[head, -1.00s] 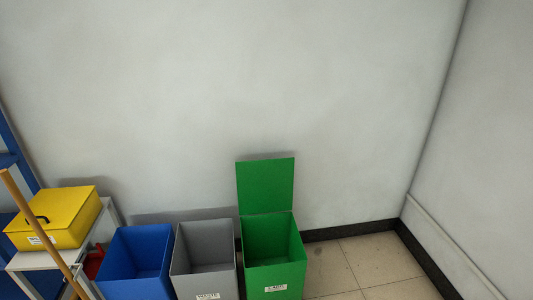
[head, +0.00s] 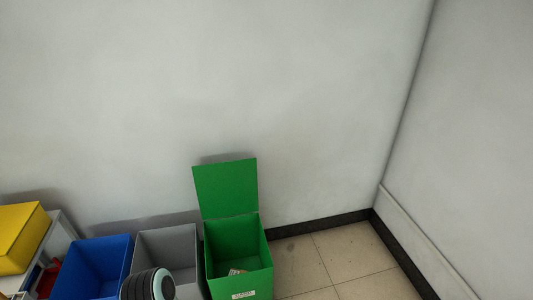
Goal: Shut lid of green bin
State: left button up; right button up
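The green bin (head: 262,280) stands against the back wall, near the room corner. Its green lid (head: 226,188) is up, raised at the back edge and leaning toward the wall. The bin's mouth is open, and something small and pale (head: 237,271) shows inside, too small to name. A white label is on its front. A dark rounded arm part of mine with a light teal ring shows at the bottom edge, in front of the grey bin. Neither gripper is in view.
A grey open bin (head: 167,242) stands left of the green bin, and a blue open bin (head: 92,253) left of that. A yellow box (head: 20,235) sits on a stand at far left. Tiled floor (head: 335,262) is clear to the right.

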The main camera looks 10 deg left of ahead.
aim_at(228, 188)
jog(key=i+l+z, duration=0.4)
jog(key=i+z, duration=0.55)
jog(key=i, duration=0.2)
jog(key=i+u, duration=0.85)
jog(key=i+l+u, duration=0.15)
jog(key=u, duration=0.3)
jog(key=i, duration=0.1)
